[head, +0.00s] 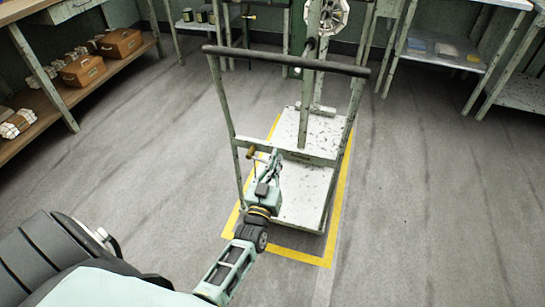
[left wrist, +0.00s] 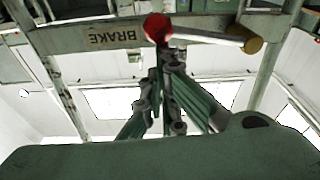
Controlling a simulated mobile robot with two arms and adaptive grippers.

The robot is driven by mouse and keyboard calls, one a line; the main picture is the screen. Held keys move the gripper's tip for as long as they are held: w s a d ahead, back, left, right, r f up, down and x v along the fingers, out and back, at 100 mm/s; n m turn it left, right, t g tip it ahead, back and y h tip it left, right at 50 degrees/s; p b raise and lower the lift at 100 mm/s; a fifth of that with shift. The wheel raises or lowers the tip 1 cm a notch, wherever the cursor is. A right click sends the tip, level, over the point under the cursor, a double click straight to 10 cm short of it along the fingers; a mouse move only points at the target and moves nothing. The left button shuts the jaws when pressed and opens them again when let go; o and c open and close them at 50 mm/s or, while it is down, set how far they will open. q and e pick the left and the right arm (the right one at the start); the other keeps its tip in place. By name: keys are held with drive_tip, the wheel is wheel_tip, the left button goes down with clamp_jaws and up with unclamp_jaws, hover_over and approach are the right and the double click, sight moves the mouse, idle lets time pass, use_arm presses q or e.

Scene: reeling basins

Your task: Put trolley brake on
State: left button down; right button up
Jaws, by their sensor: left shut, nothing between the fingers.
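The trolley (head: 302,205) has a worn white deck, a pale green frame and a dark push bar (head: 285,60). In the left wrist view a crossbar carries the word BRAKE (left wrist: 111,38), upside down. Beside it is a red round part (left wrist: 157,27), with a pale brake lever (left wrist: 212,37) reaching right to a brown end. The lever's brown end (head: 251,152) also shows in the head view. My left gripper (head: 273,158) is shut and empty, close to the lever. In the left wrist view its fingertips (left wrist: 166,55) overlap the lever; contact cannot be told.
The trolley stands within a yellow floor outline (head: 300,256). A wooden shelf (head: 65,107) with brown boxes (head: 83,70) is at left. Worn tables (head: 450,58) stand at back right. The grey floor on both sides of the trolley is clear.

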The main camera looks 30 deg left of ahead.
use_arm(q)
drive_tip(key=shift+f+m+h+b, duration=0.45)
drive_tip(key=shift+f+m, duration=0.9)
drive_tip(key=shift+m, duration=0.45)
drive_tip(key=shift+f+m+h+b, duration=0.45)
drive_tip(key=shift+f+m, duration=0.9)
drive_tip(key=shift+m, duration=0.45)
use_arm(e)
wheel_tip(320, 180, up, 7)
drive_tip(key=w, duration=0.1)
drive_tip(key=shift+w, duration=0.1)
